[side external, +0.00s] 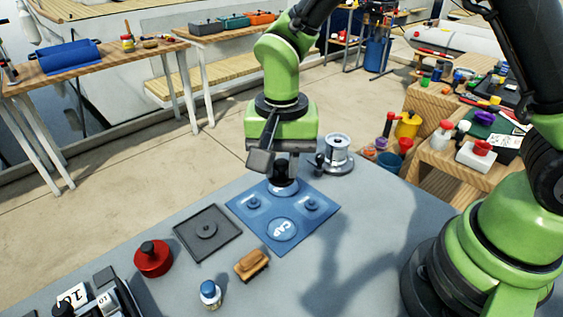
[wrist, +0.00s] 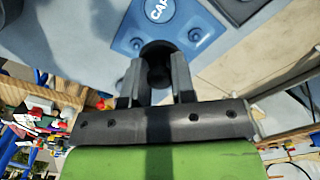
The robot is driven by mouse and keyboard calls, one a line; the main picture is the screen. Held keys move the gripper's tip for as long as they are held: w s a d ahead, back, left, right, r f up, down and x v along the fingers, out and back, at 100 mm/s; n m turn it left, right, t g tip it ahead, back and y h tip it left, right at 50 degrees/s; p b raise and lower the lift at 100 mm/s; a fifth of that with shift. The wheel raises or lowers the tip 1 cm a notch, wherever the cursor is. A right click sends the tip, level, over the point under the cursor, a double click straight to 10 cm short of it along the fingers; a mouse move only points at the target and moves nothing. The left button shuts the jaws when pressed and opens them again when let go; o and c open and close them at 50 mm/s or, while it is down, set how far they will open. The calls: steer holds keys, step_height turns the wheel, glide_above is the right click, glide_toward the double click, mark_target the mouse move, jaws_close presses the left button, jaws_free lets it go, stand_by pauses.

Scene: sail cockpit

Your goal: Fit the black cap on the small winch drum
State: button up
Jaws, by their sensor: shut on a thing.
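The black cap (side external: 284,188) is a glossy dark disc with a knob on top, over the far corner of the blue mat. My gripper (side external: 283,170) points down and is shut on its knob. In the wrist view the dark cap (wrist: 158,48) shows between the two fingers of my gripper (wrist: 157,72), partly hidden by them. I cannot tell whether it touches the mat. A silver winch drum (side external: 338,148) stands upright on the bench, right of and behind my gripper, apart from the cap. It does not show clearly in the wrist view.
The blue mat (side external: 262,226) has a circle marked CAP and small raised knobs. A dark square tray (side external: 207,232), a red knobbed cap (side external: 153,258), a wooden brush-like block (side external: 252,264) and a blue-topped bottle (side external: 210,293) lie nearer.

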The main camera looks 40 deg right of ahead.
steer(key=w+d+m, duration=0.3)
steer(key=w+d, duration=0.2)
steer(key=d, duration=0.6)
steer(key=m, duration=0.2)
glide_above(338, 141)
steer(key=shift+a+f, duration=0.1)
steer(key=shift+f, duration=2.15)
steer(key=shift+f, duration=1)
steer(key=o, duration=1.4)
